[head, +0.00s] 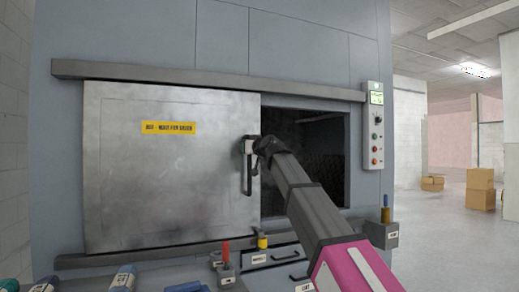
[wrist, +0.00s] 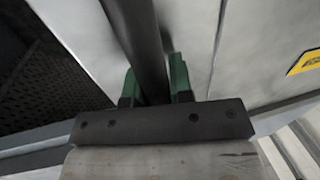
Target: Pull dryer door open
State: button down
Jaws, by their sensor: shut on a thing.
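The dryer door (head: 150,190) is a grey metal sliding panel with a yellow label (head: 168,128); the label's edge also shows in the wrist view (wrist: 304,62). The door stands partly to the left, so a dark opening (head: 310,150) shows at its right. A dark vertical bar handle (head: 248,180) is at the door's right edge. My gripper (wrist: 157,88) is shut on this handle, with green fingers on either side of the bar in the wrist view. In the head view my arm hides part of the opening, and the fingers are hard to make out.
Rails run above (head: 200,77) and below the door. A control panel (head: 376,125) with buttons is right of the opening. Small labelled boxes with coloured levers (head: 226,262) stand in front below, and bottles (head: 122,278) are at lower left. Cardboard boxes (head: 480,188) sit on the open floor far right.

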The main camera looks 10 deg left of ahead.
jog(key=shift+s+a+f, duration=0.1)
jog(key=shift+s+a, duration=0.35)
jog(key=shift+a, duration=0.05)
jog(key=c, duration=1.3)
grip_release()
jog(key=v, duration=1)
jog(key=shift+s+d, duration=0.25)
jog(key=shift+d, duration=0.05)
